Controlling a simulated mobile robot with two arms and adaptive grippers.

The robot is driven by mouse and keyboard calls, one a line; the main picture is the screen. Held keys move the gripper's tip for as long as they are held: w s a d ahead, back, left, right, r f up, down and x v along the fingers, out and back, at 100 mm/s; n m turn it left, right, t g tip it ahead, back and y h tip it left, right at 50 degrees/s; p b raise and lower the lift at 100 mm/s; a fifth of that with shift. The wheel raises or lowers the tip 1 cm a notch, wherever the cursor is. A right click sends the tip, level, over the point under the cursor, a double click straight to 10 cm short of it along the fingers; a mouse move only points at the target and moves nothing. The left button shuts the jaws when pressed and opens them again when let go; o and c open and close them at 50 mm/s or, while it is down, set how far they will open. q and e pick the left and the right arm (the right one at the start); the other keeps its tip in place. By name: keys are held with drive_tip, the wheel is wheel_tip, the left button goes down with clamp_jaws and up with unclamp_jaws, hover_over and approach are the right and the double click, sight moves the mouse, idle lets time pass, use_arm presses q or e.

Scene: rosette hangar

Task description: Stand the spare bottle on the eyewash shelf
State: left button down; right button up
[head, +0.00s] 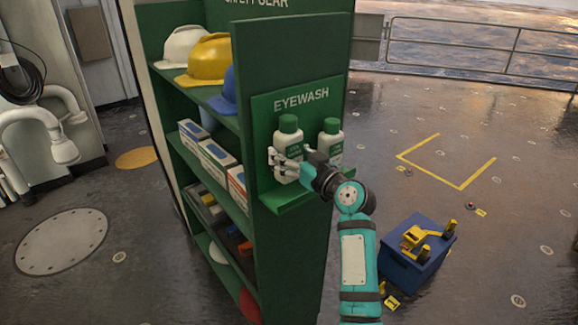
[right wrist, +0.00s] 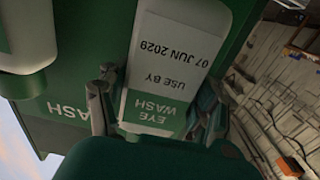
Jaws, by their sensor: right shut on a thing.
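My right gripper (head: 288,163) is shut around a white bottle with a green cap (head: 289,143), in front of the green EYEWASH panel. In the right wrist view my right gripper (right wrist: 152,104) has a finger on each side of this bottle (right wrist: 165,65), whose label reads "USE BY 07 JUN 2029". A second similar bottle (head: 330,142) stands to its right at the panel. The green eyewash shelf (head: 287,204) is below. The held bottle looks upright. Whether its base touches the shelf I cannot tell. My left gripper is not in view.
The green safety gear rack (head: 293,245) carries helmets, including a yellow one (head: 208,60), and boxes on its left side. A blue box with yellow parts (head: 418,252) stands on the deck at the right. Open deck lies beyond, with a yellow marked corner.

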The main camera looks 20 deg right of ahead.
wheel_tip(320, 180, down, 4)
drive_tip(key=shift+r, duration=0.1)
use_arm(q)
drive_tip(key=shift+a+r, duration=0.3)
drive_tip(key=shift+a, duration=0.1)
use_arm(e)
drive_tip(key=shift+f, duration=0.2)
drive_tip(key=shift+f, duration=0.2)
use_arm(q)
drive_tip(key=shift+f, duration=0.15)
use_arm(e)
drive_tip(key=o, duration=1.7)
drive_tip(key=shift+s+r, duration=0.1)
drive_tip(key=shift+r, duration=0.05)
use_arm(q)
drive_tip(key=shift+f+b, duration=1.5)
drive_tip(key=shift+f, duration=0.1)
use_arm(e)
drive_tip(key=shift+v, duration=5.95)
